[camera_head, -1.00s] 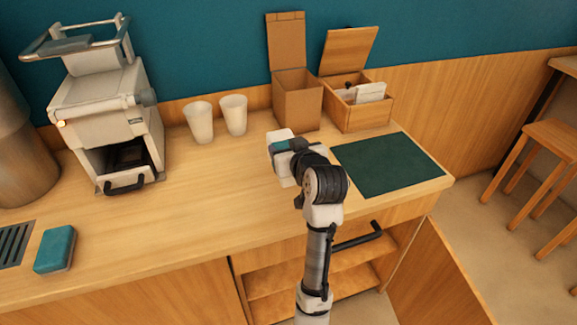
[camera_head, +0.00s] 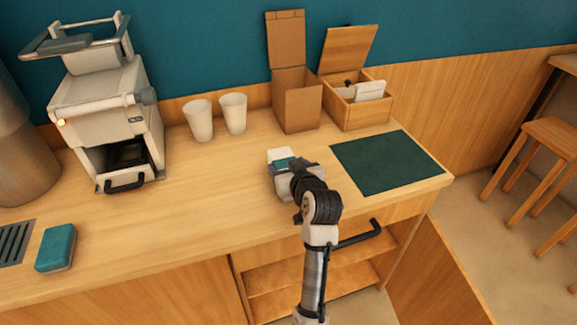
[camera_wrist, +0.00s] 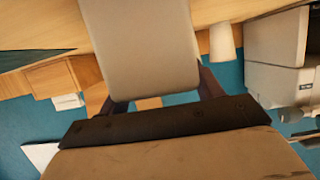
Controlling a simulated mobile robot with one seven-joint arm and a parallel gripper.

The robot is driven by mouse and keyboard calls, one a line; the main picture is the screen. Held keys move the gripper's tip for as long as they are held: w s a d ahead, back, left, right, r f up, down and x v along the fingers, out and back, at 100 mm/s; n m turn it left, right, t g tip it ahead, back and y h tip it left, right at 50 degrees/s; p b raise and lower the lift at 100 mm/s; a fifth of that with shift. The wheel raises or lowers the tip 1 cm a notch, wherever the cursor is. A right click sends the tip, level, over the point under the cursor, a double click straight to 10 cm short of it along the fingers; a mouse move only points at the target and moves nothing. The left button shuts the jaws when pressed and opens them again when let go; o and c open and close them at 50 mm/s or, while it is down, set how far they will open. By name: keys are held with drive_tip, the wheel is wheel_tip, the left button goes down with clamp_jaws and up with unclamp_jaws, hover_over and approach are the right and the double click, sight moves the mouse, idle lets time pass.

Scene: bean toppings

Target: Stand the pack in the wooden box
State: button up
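The pack (camera_head: 281,155) is pale with a teal part, above the counter's middle. In the wrist view the pale pack (camera_wrist: 140,45) fills the space between the two dark fingers. My gripper (camera_head: 284,170) is shut on it; it also shows in the wrist view (camera_wrist: 160,92). The wooden box (camera_head: 357,115) stands at the back right with its lid up, to the right of and behind my gripper. White packets (camera_head: 369,90) stand in it, and a small dark knob shows inside. The arm hides part of the pack. I cannot tell its height above the counter.
A tall brown box (camera_head: 297,103) with a raised lid stands beside the wooden box. Two white cups (camera_head: 233,113) stand left of it. A coffee machine (camera_head: 105,120), a teal sponge-like block (camera_head: 56,248) and a dark green mat (camera_head: 388,163) are on the counter. The counter's middle is clear.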

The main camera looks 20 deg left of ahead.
drive_tip(key=shift+o, duration=1.3)
drive_tip(key=shift+r, duration=0.15)
drive_tip(key=p+v, duration=0.2)
drive_tip(key=v, duration=1)
